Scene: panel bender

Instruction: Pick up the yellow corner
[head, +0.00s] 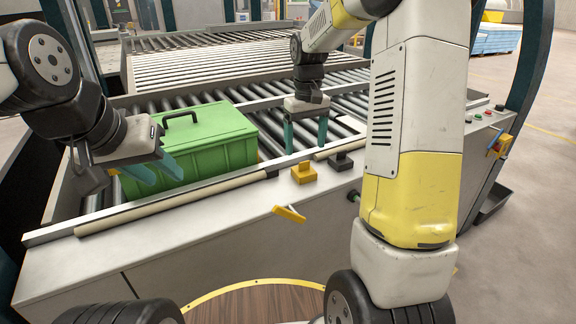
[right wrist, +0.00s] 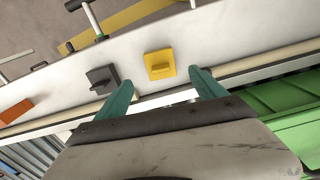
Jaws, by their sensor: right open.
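The yellow corner (head: 304,173) is a small square plate with a raised block, lying on the light ledge along the front of the roller table. In the right wrist view the yellow corner (right wrist: 160,64) lies just beyond the fingertips, nearer the right finger in that picture. My right gripper (head: 306,148) is open, points down and hangs behind the yellow corner on the roller side, apart from it. Its two teal fingers also show in the right wrist view (right wrist: 164,82), with nothing between them. My left gripper (head: 166,180) is open and empty in front of the green case.
A dark grey corner (head: 341,162) sits beside the yellow one. An orange piece (right wrist: 14,110) lies farther along the ledge. A green case (head: 205,150) with a black handle stands on the rollers at left. A yellow lever (head: 289,214) juts from the front panel.

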